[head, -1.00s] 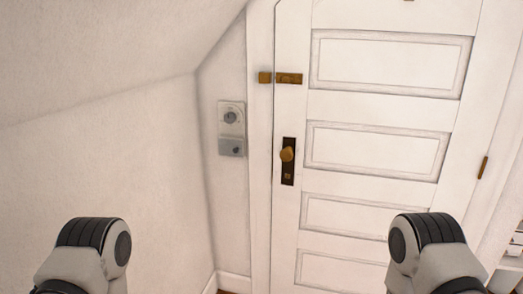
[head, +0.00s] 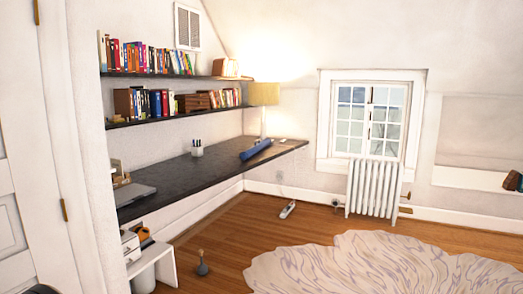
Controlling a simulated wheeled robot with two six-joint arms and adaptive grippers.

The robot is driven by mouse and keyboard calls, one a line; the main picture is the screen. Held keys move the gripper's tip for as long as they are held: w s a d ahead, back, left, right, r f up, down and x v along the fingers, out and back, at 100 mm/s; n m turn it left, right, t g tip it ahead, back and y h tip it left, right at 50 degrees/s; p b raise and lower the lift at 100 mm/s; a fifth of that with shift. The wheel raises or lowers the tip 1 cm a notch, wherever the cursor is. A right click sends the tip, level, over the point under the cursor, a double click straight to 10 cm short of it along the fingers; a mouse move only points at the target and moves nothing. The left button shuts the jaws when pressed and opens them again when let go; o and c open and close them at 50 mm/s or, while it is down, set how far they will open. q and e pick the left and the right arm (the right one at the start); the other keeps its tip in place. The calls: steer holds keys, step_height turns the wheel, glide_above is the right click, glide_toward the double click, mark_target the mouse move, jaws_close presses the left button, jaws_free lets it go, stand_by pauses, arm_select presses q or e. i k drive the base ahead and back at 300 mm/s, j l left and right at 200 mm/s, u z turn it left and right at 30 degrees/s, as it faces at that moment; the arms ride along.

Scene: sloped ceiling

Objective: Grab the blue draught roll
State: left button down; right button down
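The blue draught roll (head: 256,149) lies on the dark desk top (head: 192,173) near its far end, in front of the lamp. Neither of my grippers shows in the head view. Only a small dark piece of my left arm shows at the bottom left edge.
A white door stands at the left. A small white shelf unit (head: 155,262) is under the near desk end. A dark bottle-like object (head: 202,264) and a white object (head: 287,209) are on the floor. A pale rug (head: 370,265) covers the right. A radiator (head: 374,188) stands below the window.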

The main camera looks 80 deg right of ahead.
mark_target(244, 155)
steer(key=z, duration=2.5)
steer(key=i+l+z, duration=0.25)
steer(key=i, duration=0.4)
steer(key=i+z, duration=0.3)
steer(key=i, duration=3.1)
steer(key=i+u, duration=0.1)
steer(key=i, duration=1.1)
steer(key=i+l, duration=0.15)
steer(key=i, duration=1.1)
steer(key=j+u, duration=0.05)
